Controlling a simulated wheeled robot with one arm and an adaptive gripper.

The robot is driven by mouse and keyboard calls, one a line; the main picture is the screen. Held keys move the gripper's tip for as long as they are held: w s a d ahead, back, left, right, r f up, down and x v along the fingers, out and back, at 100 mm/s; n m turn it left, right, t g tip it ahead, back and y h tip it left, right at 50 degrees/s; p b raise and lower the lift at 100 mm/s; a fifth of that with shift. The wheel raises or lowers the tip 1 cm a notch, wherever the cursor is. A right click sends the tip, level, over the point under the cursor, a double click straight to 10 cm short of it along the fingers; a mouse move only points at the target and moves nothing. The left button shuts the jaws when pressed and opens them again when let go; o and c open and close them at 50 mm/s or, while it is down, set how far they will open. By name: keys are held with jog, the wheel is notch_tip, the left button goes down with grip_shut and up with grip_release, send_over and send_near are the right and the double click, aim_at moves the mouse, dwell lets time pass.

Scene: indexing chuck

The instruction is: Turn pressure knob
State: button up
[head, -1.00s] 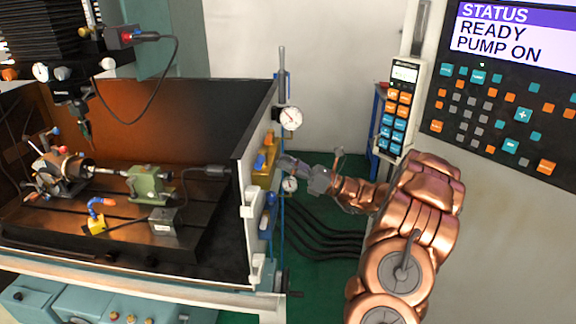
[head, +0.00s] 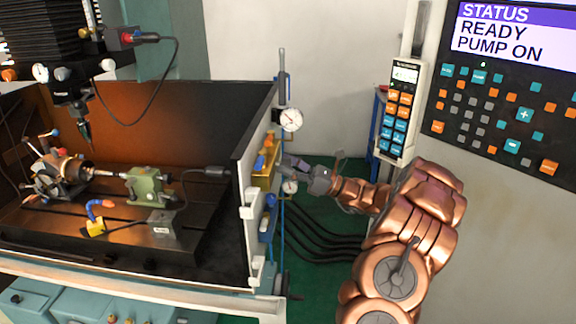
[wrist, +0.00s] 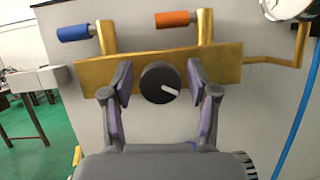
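The pressure knob (wrist: 159,83) is a round black dial with a white pointer line, on a brass manifold plate (wrist: 230,68). The pointer runs from the middle to the right and slightly down. My gripper (wrist: 159,78) is open, with one finger on each side of the knob. A gap shows between each finger and the knob in the wrist view. In the head view my gripper (head: 284,164) is at the right side of the machine's enclosure, close to the brass manifold (head: 262,178). The knob itself is hidden there.
Blue (wrist: 76,33) and orange (wrist: 175,19) lever handles stand above the plate. A gauge (wrist: 288,6) and brass pipe are at the right. Black hoses (head: 325,238) hang below my arm. The control panel (head: 505,100) reads "READY PUMP ON"; a keypad pendant (head: 398,110) hangs beside it.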

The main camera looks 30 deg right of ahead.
jog(key=shift+s, duration=0.1)
jog(key=v, duration=0.7)
dwell(0.4)
jog(key=shift+s+d+f, duration=0.1)
